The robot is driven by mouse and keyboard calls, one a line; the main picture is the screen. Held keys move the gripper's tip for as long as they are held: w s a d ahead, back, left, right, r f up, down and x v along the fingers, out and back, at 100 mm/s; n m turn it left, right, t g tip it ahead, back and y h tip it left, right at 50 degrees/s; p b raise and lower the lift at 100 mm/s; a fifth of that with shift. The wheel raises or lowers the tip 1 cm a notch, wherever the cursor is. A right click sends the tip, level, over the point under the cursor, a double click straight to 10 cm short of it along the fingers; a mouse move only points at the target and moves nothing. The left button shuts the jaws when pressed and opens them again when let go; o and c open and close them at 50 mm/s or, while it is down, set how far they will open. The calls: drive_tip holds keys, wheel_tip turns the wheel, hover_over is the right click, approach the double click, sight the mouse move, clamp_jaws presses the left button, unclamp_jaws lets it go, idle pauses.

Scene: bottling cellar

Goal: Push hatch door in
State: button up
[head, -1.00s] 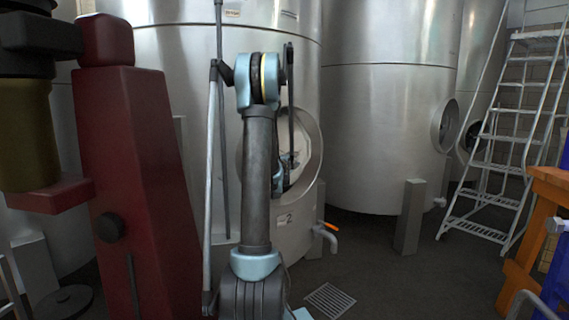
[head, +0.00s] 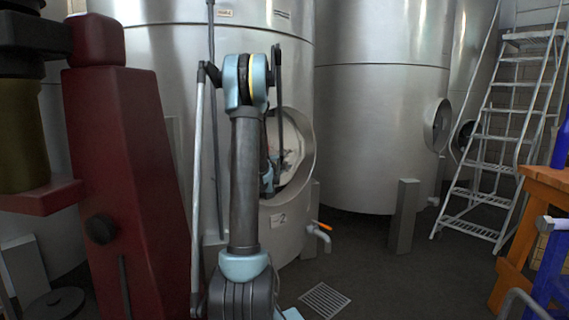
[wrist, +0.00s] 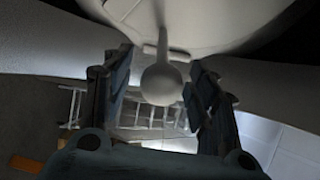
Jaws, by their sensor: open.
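The hatch door (wrist: 215,22) is a pale rounded panel across the top of the wrist view. Its handle ends in a round knob (wrist: 162,83), which hangs between the two fingers of my gripper (wrist: 158,75). The fingers are open, with visible space on both sides of the knob. In the head view the light hatch door (head: 291,140) shows inside the round hatch opening of the steel tank (head: 160,70) marked 2. My arm hides the left part of the opening and much of my gripper. I cannot tell how far the door stands from its seat.
A tap with an orange lever (head: 318,229) sticks out low, right of the hatch. A dark red machine (head: 130,170) stands close on the left. A second tank (head: 370,130), grey post (head: 403,215), ladder (head: 490,150) and orange table (head: 518,235) are right.

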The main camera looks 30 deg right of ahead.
drive_tip(key=v, duration=1.2)
drive_tip(key=shift+s+f, duration=0.1)
